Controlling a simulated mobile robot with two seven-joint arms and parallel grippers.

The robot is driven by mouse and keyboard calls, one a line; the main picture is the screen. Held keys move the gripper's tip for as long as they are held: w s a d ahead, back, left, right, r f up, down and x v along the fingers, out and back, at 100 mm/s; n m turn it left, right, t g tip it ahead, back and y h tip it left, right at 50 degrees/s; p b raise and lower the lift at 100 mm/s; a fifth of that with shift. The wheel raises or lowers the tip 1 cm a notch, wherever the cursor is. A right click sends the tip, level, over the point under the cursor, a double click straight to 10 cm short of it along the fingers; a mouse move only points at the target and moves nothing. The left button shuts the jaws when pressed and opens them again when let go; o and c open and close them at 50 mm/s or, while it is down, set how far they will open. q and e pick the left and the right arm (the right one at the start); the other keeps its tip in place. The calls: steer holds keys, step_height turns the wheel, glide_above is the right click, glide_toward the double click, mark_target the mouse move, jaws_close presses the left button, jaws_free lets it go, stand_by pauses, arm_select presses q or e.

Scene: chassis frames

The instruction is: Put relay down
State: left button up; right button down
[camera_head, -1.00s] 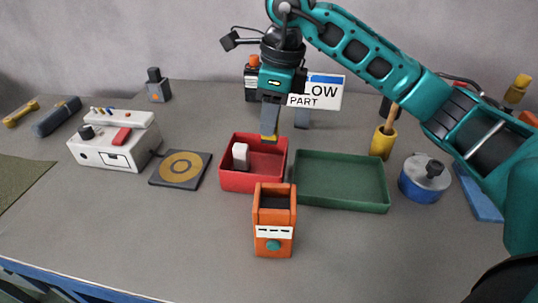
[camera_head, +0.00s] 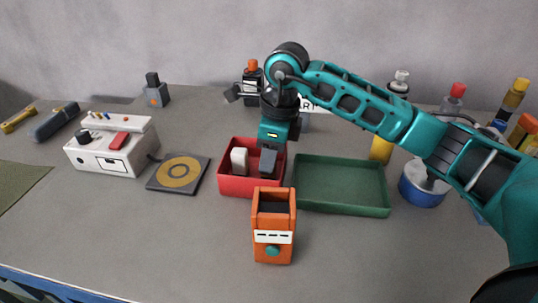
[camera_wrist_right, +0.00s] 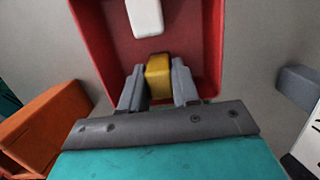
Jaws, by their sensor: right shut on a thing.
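My right gripper (camera_head: 268,168) reaches down into the right part of the red tray (camera_head: 236,187). In the right wrist view its two grey fingers (camera_wrist_right: 158,76) are shut on a yellow block (camera_wrist_right: 158,84), which I take to be the relay. The block is low within the red tray's walls (camera_wrist_right: 93,30); I cannot tell whether it touches the floor. In the head view the block is hidden by the fingers. A white block (camera_head: 239,161) stands in the tray's left part and also shows in the wrist view (camera_wrist_right: 145,17). My left gripper is not in view.
An empty green tray (camera_head: 341,206) adjoins on the right. An orange holder (camera_head: 273,225) with an open top stands just in front. The front table area is clear.

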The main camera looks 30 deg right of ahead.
steer(key=c, duration=0.8)
jaws_free()
steer(key=r, duration=0.4)
steer(key=d+r+p, duration=0.1)
steer(key=r, duration=0.3)
steer(key=s+r, duration=0.1)
steer(key=r, duration=0.3)
steer(key=shift+d+p, duration=0.25)
steer(key=shift+p, duration=0.05)
